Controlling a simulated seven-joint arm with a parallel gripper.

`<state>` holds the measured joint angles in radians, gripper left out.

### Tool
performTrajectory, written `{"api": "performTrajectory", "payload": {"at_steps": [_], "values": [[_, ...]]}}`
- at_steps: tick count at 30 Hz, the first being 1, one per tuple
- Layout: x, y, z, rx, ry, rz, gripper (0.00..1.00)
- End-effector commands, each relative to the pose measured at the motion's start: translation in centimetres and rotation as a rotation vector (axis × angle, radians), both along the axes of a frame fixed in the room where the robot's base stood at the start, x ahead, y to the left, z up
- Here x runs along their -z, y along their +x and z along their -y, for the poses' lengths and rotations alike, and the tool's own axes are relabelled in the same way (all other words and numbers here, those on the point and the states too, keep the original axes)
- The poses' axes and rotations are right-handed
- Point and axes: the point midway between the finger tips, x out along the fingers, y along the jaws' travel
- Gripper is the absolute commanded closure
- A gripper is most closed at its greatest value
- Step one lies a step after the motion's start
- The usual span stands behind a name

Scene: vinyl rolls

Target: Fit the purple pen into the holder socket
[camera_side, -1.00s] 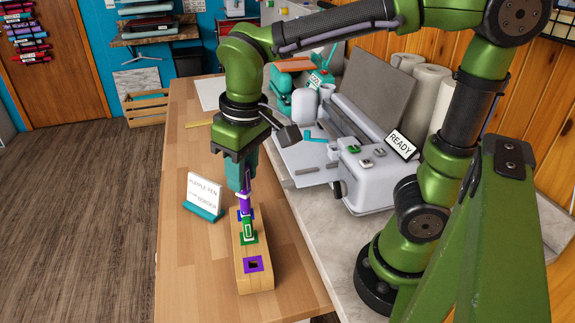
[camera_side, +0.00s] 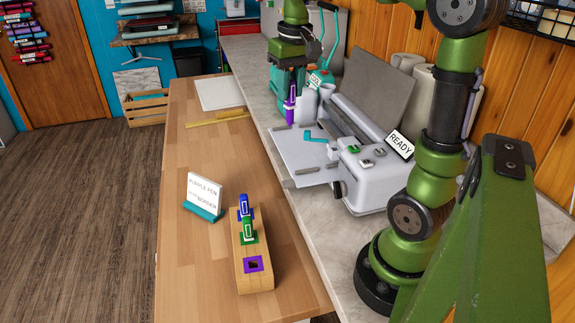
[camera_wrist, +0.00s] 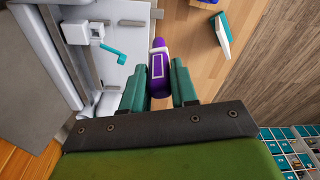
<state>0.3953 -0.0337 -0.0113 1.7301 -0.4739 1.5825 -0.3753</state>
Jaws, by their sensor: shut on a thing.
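The purple pen (camera_side: 290,105) is upright in my gripper (camera_side: 291,86), which is shut on it at the far end of the counter in the side view. In the wrist view the pen (camera_wrist: 158,66) stands between the teal fingers of my gripper (camera_wrist: 158,88). The wooden holder (camera_side: 240,268) sits on the table, well to the front and left of my gripper. Its near socket (camera_side: 253,264) has a purple border and is empty. A green pen (camera_side: 249,231) stands in its middle socket and a blue pen (camera_side: 243,207) in its far one.
A white sign on a teal base (camera_side: 204,194) stands left of the holder. A grey cutting machine (camera_side: 365,180) with a READY card sits on the counter to the right. A yellow ruler (camera_side: 215,119) and white sheet (camera_side: 220,93) lie on the far table.

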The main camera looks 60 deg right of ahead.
Motion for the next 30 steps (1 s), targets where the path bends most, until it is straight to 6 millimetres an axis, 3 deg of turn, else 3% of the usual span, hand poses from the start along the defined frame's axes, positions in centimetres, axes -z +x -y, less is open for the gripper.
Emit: {"api": "performTrajectory", "payload": {"at_steps": [1, 6, 13, 15, 24, 30], "values": [[0.1, -0.8, 2.7, 0.056, 0.0, -0.001, 1.0], [0.1, -3.4, 9.0, 0.178, -0.002, 0.0, 1.0], [0.2, -6.4, 13.6, 0.274, -0.006, -0.001, 1.0], [0.2, -7.1, 14.6, 0.295, -0.007, -0.001, 1.0], [4.6, -7.0, 14.4, 0.288, -0.005, -0.004, 1.0], [5.3, -6.9, 14.4, 0.287, -0.007, -0.001, 1.0]]}}
